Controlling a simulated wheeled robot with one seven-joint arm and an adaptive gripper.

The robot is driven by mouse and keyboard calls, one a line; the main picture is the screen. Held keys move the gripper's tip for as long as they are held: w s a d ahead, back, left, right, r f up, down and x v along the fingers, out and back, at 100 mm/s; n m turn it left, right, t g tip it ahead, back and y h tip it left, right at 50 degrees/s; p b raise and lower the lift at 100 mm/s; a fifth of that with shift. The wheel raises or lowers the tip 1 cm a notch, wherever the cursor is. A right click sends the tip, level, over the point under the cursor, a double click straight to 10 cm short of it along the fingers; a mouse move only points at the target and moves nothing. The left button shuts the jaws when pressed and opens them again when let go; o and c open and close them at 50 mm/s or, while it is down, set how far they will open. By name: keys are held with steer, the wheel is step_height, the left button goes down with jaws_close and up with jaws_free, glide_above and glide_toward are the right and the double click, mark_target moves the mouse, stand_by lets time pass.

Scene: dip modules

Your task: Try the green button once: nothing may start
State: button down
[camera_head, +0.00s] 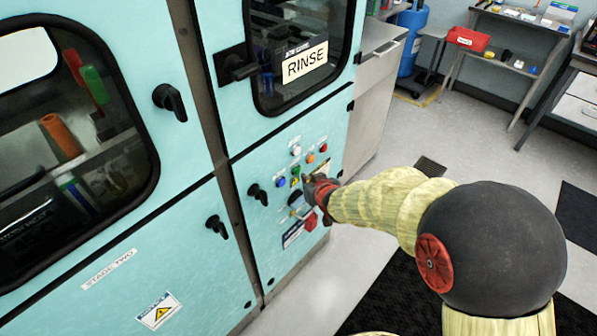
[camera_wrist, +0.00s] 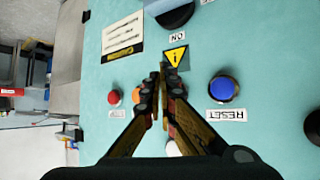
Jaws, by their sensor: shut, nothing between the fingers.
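The green button (camera_head: 295,171) is a small spot on the teal panel in the head view, among the coloured buttons just left of my gripper (camera_head: 305,178). In the wrist view I cannot make it out; my shut fingers (camera_wrist: 163,72) cover the panel between an orange button (camera_wrist: 137,96) and a blue button (camera_wrist: 222,89) marked RESET. My fingers are together, empty, and point at the panel near a yellow warning triangle (camera_wrist: 177,55). Whether the tips touch the panel or the green button I cannot tell.
A red button (camera_wrist: 114,97) and a partly hidden white round part (camera_wrist: 172,148) are close by. Black knobs (camera_head: 257,194) stick out of the panel. A RINSE sign (camera_head: 305,62) is on the window above. Open floor (camera_head: 400,140) lies to the right.

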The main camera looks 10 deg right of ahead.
steer(key=shift+w, duration=0.1)
stand_by(0.6)
steer(key=shift+w+a+b, duration=0.2)
steer(key=shift+w+b, duration=0.05)
steer(key=shift+b, duration=0.1)
steer(key=shift+w+a+b, duration=0.3)
steer(key=shift+w+b, duration=0.05)
stand_by(0.9)
steer(key=shift+d, duration=0.1)
steer(key=shift+s+d+p, duration=0.4)
steer(key=shift+s+p, duration=0.1)
steer(key=shift+s, duration=0.15)
steer(key=s+d+p, duration=0.1)
steer(key=s, duration=0.1)
steer(key=s+d+p, duration=0.1)
steer(key=s+d, duration=0.1)
steer(key=shift+p, duration=0.3)
steer(key=shift+s, duration=0.1)
stand_by(0.8)
